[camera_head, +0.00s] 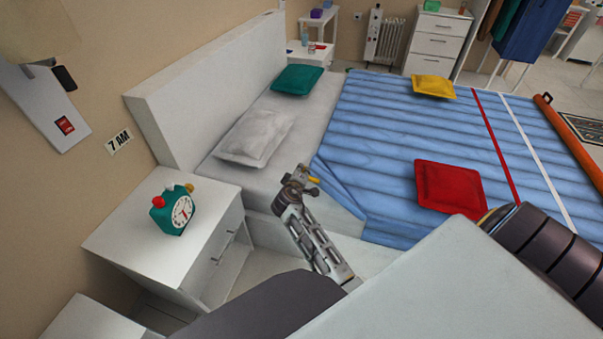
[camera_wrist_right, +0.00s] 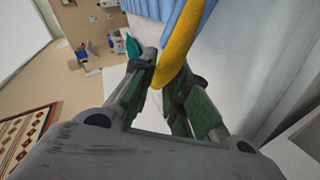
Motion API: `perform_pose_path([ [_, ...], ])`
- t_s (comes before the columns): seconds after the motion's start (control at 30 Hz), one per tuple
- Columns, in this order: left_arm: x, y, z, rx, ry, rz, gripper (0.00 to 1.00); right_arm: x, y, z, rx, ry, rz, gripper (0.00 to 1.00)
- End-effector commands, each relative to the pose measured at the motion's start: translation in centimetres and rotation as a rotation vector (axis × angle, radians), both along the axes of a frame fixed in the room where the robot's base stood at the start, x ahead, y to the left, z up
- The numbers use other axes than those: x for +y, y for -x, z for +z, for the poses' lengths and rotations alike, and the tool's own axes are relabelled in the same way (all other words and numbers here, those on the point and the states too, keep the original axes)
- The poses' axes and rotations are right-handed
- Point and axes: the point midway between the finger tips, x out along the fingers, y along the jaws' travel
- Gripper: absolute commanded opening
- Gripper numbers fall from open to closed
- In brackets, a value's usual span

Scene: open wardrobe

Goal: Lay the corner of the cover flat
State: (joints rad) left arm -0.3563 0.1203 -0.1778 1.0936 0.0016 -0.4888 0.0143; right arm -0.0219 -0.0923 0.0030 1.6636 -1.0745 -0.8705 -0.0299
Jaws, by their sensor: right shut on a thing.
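The blue ribbed cover (camera_head: 385,140) lies over most of the bed. Its near corner by the pillow end is folded or slanted (camera_head: 338,192), leaving bare white mattress (camera_head: 300,112) beside it. My right gripper (camera_head: 308,176) is at that corner, above the bed's near edge. It is shut on a yellow tab (camera_head: 314,180), which shows as a long yellow strip between the fingers in the right wrist view (camera_wrist_right: 182,45). The blue cover (camera_wrist_right: 150,9) shows behind the tab there. My left gripper is not in view.
A grey-white pillow (camera_head: 254,136) and a green cushion (camera_head: 298,79) lie at the headboard (camera_head: 215,90). Red (camera_head: 448,186) and yellow (camera_head: 433,86) cushions lie on the cover. A nightstand (camera_head: 150,235) with a green clock (camera_head: 172,212) stands left of my gripper.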

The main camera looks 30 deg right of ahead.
Motion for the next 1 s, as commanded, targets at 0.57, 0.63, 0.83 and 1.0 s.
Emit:
perform_pose_path([
  [0.57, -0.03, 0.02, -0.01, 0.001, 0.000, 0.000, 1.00, -0.02, -0.01, 0.01, 0.000, 0.000, 0.000, 0.38],
  [0.63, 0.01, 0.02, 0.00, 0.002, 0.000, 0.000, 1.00, -0.01, 0.00, 0.01, 0.000, 0.000, 0.000, 0.38],
  [0.83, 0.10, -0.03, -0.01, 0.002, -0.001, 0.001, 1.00, 0.17, 0.14, 0.07, 0.000, 0.000, 0.000, 0.38],
  [1.0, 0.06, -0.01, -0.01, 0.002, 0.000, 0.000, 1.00, 0.70, 0.71, 0.33, 0.001, -0.001, 0.000, 0.38],
])
